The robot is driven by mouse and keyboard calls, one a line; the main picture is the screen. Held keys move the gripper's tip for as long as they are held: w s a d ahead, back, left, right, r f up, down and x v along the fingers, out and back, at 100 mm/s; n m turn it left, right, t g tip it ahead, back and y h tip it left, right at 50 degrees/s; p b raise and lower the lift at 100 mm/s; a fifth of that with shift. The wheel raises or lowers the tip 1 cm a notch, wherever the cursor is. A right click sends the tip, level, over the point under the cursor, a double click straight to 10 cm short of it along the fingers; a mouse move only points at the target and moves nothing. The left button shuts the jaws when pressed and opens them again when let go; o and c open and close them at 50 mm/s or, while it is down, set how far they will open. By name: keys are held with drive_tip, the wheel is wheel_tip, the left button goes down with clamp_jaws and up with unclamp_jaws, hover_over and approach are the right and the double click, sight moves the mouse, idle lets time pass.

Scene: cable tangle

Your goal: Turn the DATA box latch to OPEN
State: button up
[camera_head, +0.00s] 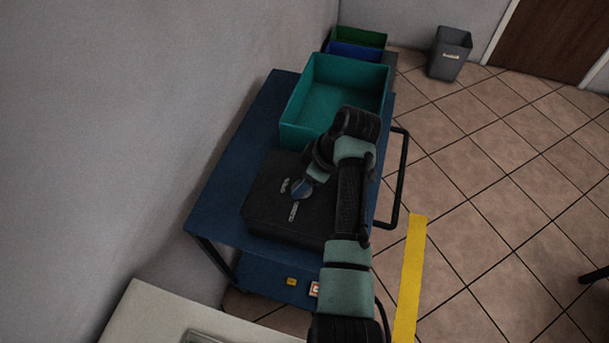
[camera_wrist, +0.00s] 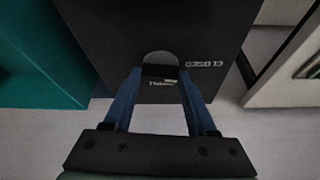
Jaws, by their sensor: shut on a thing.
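The DATA box (camera_head: 265,205) is a black box lying on the blue cart. It fills the upper middle of the wrist view (camera_wrist: 120,40). On its top is the latch (camera_head: 300,193), a round grey disc with a dark raised bar. The disc also shows in the wrist view (camera_wrist: 160,57). White CLOSED lettering (camera_head: 293,212) is beside the latch. A second white label (camera_head: 285,185) is too small to read. My gripper (camera_wrist: 160,76) comes down onto the latch, its two blue fingers shut on the bar. The fingertips partly cover the latch and a white marking beside it.
A teal bin (camera_head: 305,128) stands on the cart (camera_head: 222,200) just behind the box. Green and blue bins (camera_head: 357,50) are farther back. A cart handle (camera_head: 402,180) is to the right of my arm. A pale table (camera_head: 150,310) is at the lower left, and a wall runs along the left.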

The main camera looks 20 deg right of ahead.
drive_tip(key=m+p, duration=0.1)
drive_tip(key=m+h+p, duration=0.1)
drive_tip(key=m, duration=0.1)
drive_tip(key=m+t+p, duration=0.1)
drive_tip(key=shift+a+r, duration=0.15)
drive_tip(key=shift+r, duration=0.1)
drive_tip(key=m+h+p, duration=0.1)
drive_tip(key=m, duration=0.1)
drive_tip(key=m+h+p, duration=0.1)
drive_tip(key=m+p, duration=0.1)
drive_tip(key=shift+a+m+t, duration=0.15)
drive_tip(key=shift+m+t, duration=0.15)
drive_tip(key=shift+m, duration=0.1)
drive_tip(key=m+h+p, duration=0.1)
drive_tip(key=m, duration=0.2)
drive_tip(key=shift+f+m, duration=0.1)
drive_tip(key=shift+m, duration=0.2)
drive_tip(key=shift+a+m+g+h, duration=0.15)
drive_tip(key=shift+m+h, duration=0.3)
drive_tip(key=shift+m, duration=0.45)
drive_tip(key=shift+d+m+g+h, duration=0.1)
drive_tip(key=shift+m+g+h, duration=0.25)
drive_tip(key=shift+m, duration=0.55)
drive_tip(key=o, duration=1.4)
drive_tip(key=shift+f, duration=0.1)
drive_tip(key=shift+c, duration=0.2)
drive_tip(key=v, duration=1.3)
drive_tip(key=shift+b, duration=0.35)
drive_tip(key=shift+a, duration=0.1)
